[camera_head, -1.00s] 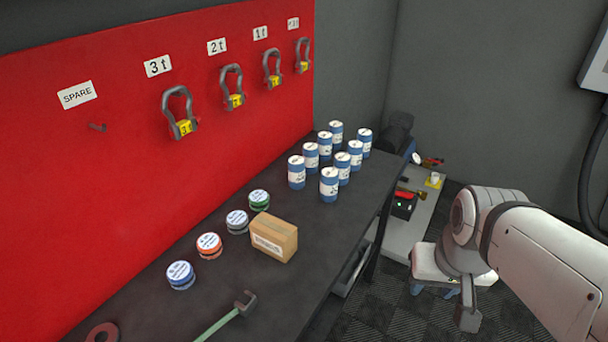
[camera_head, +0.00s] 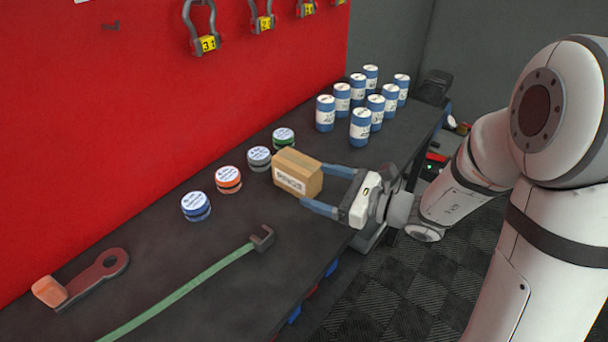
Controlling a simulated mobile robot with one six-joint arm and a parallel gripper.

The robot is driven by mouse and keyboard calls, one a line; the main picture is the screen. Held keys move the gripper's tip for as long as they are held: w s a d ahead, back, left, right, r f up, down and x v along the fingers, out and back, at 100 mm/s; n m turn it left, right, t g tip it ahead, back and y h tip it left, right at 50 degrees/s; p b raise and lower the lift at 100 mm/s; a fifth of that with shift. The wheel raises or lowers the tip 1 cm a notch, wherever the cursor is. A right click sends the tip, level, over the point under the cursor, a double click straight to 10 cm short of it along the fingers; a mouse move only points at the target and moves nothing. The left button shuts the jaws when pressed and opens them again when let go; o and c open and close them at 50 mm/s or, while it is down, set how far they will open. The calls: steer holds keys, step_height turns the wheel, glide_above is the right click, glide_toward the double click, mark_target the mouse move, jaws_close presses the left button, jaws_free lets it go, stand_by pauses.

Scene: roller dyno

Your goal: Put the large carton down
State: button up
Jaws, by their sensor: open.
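The large carton (camera_head: 298,174) is a brown cardboard box with a white label on its front. It rests on the dark bench top (camera_head: 225,265), just in front of the row of round tins. My gripper (camera_head: 320,190) is at the carton's right side, with its two blue fingers pointing left toward it. The fingers are spread open, one toward the back and one toward the front. Their tips are close to the carton; I cannot tell whether they touch it.
Several round tins (camera_head: 228,179) stand left of and behind the carton. Several blue-and-white cans (camera_head: 360,127) stand farther back. A green strap with a hook (camera_head: 185,288) and a ring-ended tool (camera_head: 95,275) lie at the front. Shackles (camera_head: 203,28) hang on the red wall.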

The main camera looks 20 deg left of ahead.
mark_target(302, 164)
steer(key=w+f+m+t, duration=0.2)
steer(key=w+m+t, duration=0.1)
steer(key=shift+w+d, duration=0.15)
steer(key=shift+w, duration=0.1)
steer(key=x, duration=0.7)
steer(key=shift+w+a+f+b, duration=0.1)
steer(key=shift+w+a+b, duration=0.1)
steer(key=shift+w+b, duration=0.15)
steer(key=c, duration=1.4)
steer(key=shift+c, duration=0.5)
